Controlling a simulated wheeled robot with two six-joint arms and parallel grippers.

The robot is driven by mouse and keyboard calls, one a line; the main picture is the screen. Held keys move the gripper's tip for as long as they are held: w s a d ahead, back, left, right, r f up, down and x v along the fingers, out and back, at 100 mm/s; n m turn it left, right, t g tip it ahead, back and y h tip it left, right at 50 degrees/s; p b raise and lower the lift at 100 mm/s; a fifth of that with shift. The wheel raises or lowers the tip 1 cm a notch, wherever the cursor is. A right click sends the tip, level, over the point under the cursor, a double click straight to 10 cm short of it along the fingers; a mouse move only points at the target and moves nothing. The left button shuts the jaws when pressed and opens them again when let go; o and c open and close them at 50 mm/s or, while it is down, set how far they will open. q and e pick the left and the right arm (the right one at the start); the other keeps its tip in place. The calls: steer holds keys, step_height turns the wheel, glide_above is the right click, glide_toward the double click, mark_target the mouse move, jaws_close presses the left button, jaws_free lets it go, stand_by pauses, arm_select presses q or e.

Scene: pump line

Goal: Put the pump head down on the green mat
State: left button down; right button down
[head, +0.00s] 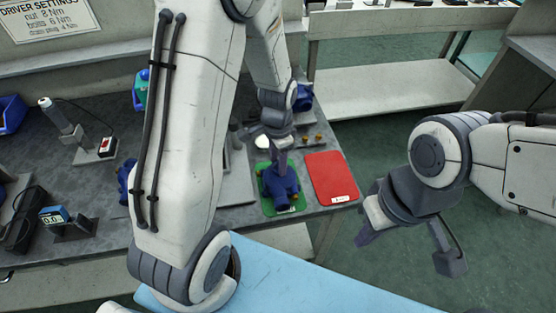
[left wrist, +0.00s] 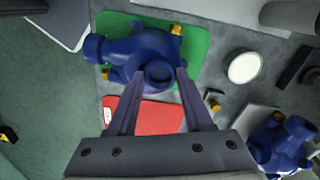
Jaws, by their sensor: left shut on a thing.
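The blue pump head (head: 283,190) is over the green mat (head: 267,208) near the table's front edge, on it or just above it; I cannot tell if it bears on the mat. My left gripper (head: 280,160) is shut on the pump head from above. In the left wrist view, the fingers (left wrist: 160,73) close on the round neck of the pump head (left wrist: 140,48), and the green mat (left wrist: 195,45) shows around it. Its brass-coloured fittings show at the sides. My right gripper (head: 410,250) is open and empty, off the table to the right.
A red mat (head: 331,172) lies right of the green one. Another blue pump part (left wrist: 280,145) and a white round thing (left wrist: 243,67) stand nearby. At the left are a screwdriver stand (head: 95,150), a small display (head: 55,215) and a blue bin (head: 11,114).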

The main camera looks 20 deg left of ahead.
arm_select(q)
steer(key=shift+f, duration=0.15)
stand_by(0.5)
steer(key=shift+c, duration=1.2)
jaws_free()
steer(key=shift+o, duration=1.2)
step_height(320, 180, up, 9)
steer(key=p, duration=0.8)
